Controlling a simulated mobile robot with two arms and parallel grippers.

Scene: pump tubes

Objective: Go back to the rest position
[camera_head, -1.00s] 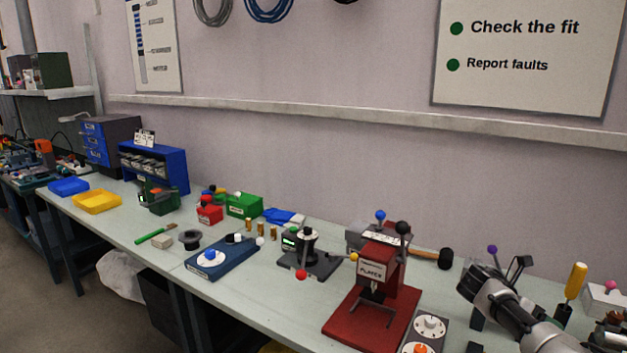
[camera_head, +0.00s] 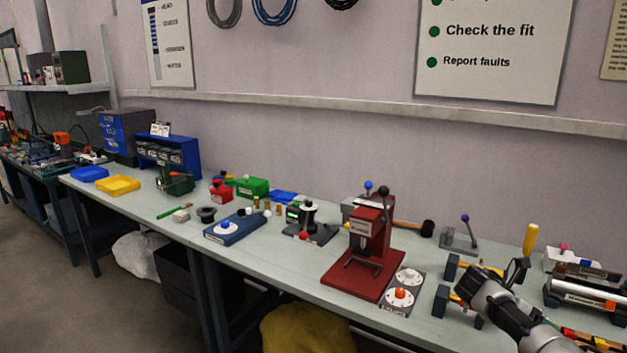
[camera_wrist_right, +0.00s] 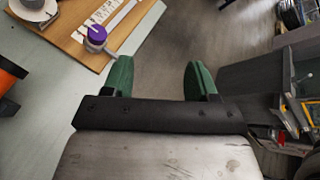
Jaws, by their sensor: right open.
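My right arm enters the head view from the lower right, and its dark grey gripper end (camera_head: 492,296) hangs over the right part of the bench. In the right wrist view, the two green fingers of my right gripper (camera_wrist_right: 157,62) are apart with nothing between them. Grey floor shows behind the gap, beside the bench edge. My left gripper is in neither view.
The bench (camera_head: 272,269) holds a red press (camera_head: 369,238), a dial plate (camera_head: 402,291), a blue tray (camera_head: 234,229) and a yellow bin (camera_head: 118,186). The right wrist view shows a purple-topped part (camera_wrist_right: 96,35) on a wooden board (camera_wrist_right: 127,27). Floor (camera_head: 60,310) is open at left.

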